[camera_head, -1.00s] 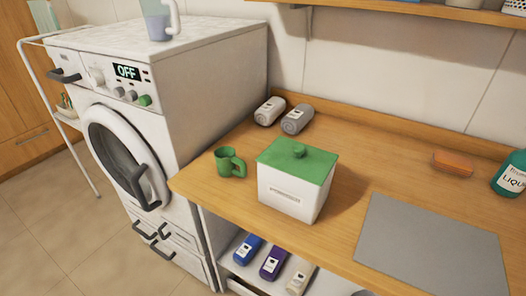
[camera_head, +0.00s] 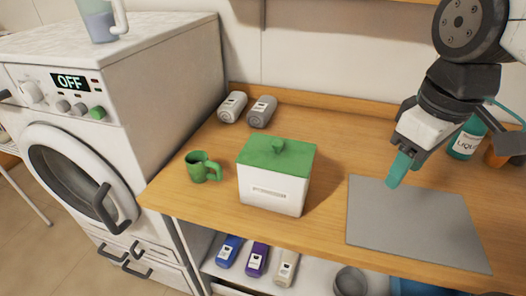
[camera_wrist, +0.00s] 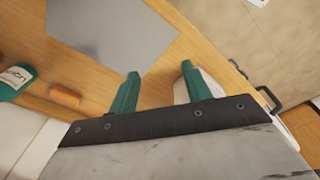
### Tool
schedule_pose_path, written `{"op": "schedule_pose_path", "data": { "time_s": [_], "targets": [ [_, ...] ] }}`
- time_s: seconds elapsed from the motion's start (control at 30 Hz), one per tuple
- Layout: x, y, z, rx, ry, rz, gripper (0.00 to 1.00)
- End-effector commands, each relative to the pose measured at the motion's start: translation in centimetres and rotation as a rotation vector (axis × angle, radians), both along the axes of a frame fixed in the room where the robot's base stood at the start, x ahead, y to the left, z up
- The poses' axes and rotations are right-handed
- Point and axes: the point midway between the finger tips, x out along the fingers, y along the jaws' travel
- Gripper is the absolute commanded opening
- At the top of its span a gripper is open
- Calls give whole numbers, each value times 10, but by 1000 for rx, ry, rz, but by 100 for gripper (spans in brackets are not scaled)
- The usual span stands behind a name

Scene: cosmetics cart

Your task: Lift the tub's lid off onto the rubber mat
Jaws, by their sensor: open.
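A white tub (camera_head: 272,190) stands on the wooden counter, with its green lid (camera_head: 275,156) seated on top and a green knob in the middle of the lid. The grey rubber mat (camera_head: 415,225) lies flat and bare to the right of the tub. My gripper (camera_head: 397,172) hangs above the mat's back edge, right of the tub and apart from it. In the wrist view its two teal fingers (camera_wrist: 158,88) are spread with nothing between them. A white shape partly hidden behind the right finger may be the tub.
A green mug (camera_head: 202,168) stands left of the tub. Two grey bottles (camera_head: 247,108) lie near the back wall. A teal bottle (camera_head: 466,140) stands at the back right; an orange block (camera_wrist: 65,95) lies near it. A washing machine (camera_head: 110,110) is left of the counter.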

Motion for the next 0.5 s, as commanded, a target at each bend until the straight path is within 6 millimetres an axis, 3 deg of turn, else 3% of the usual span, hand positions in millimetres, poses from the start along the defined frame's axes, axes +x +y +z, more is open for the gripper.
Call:
{"op": "schedule_pose_path", "data": {
  "time_s": [0.1, 0.3, 0.5],
  "targets": [
    [43, 34, 15, -31, 24, 461, 49],
    [103, 104, 26, -70, 45, 1226, 49],
    [138, 165, 23, -89, 52, 1775, 49]
  ]
}}
